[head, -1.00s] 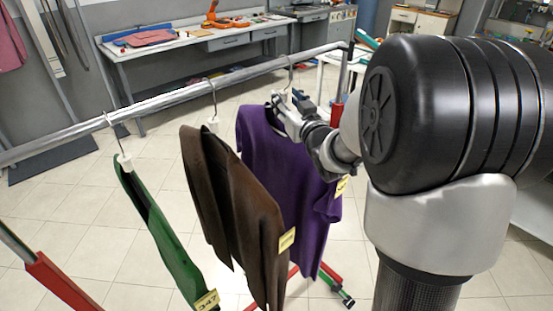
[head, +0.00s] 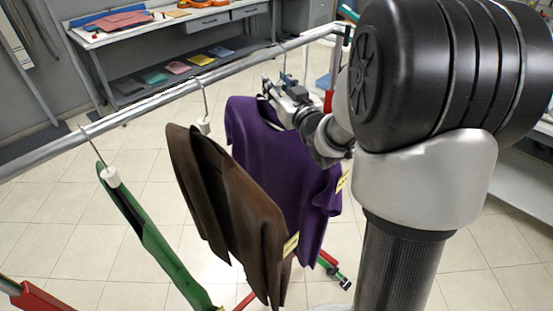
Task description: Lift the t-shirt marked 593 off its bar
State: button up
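A purple t-shirt (head: 285,165) hangs at the right end of the row, below the metal bar (head: 165,98). Its yellow tag (head: 342,181) is turned edge-on, and I cannot read its number. My gripper (head: 272,92) is at the shirt's neck, by the top of its hanger, just below the bar. The thin hook (head: 285,66) still reaches up to the bar. The fingers are small and partly merge with the hanger, so I cannot see whether they are closed on it.
A brown jacket (head: 222,200) with a yellow tag (head: 290,245) hangs just left of the t-shirt. A green garment (head: 150,235) hangs further left. My arm fills the right side. A workbench (head: 165,28) stands behind; tiled floor lies between.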

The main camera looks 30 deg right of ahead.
grip_shut()
jog(key=shift+w+r, duration=0.1)
dwell(0.4)
